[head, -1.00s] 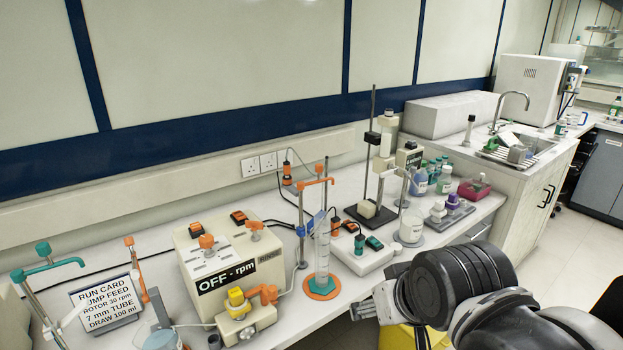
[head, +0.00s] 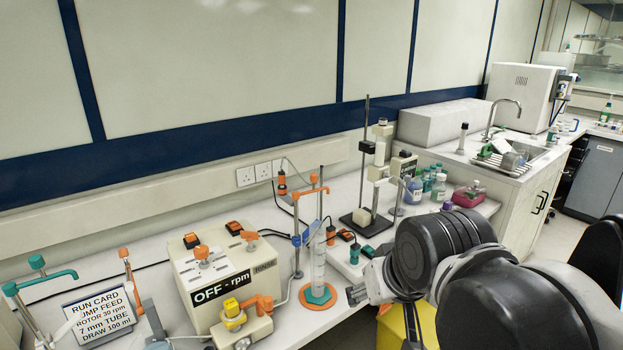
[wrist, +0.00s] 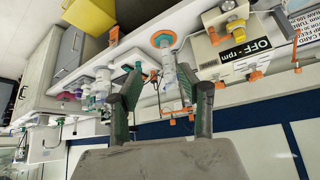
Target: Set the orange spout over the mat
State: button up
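The cylinder stands on a round orange mat (head: 306,302) near the bench's front edge. In the wrist view, the mat (wrist: 158,34) and cylinder (wrist: 168,66) appear beyond the fingers. A second orange spout (head: 125,254) stands at the left by the run card. My gripper (head: 357,296) is just right of the mat. Its two fingers (wrist: 164,100) are spread apart, with nothing held between them.
The pump box (head: 215,285) is left of the cylinder, with tubing at its front. A switch box (head: 346,262) and a black-based stand (head: 365,220) are to the right. A teal spout (head: 50,277) and run card (head: 100,309) are at far left.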

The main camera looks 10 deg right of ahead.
jog(key=w+r+m+g+p, duration=0.1)
jog(key=w+r+g+p, duration=0.1)
jog(key=w+r, duration=0.85)
jog(key=w+r+m+g+p, duration=0.1)
jog(key=w+r+m+p, duration=0.1)
jog(key=w+r, duration=0.8)
jog(key=m+g+p, duration=0.3)
jog(key=g+p, duration=0.1)
jog(key=p, duration=0.1)
send_over(314, 174)
notch_tip(314, 174, down, 6)
notch_tip(314, 174, down, 13)
jog(key=shift+s+f+p, duration=0.1)
jog(key=shift+s+p, duration=0.05)
jog(key=shift+p, duration=0.5)
grip_shut()
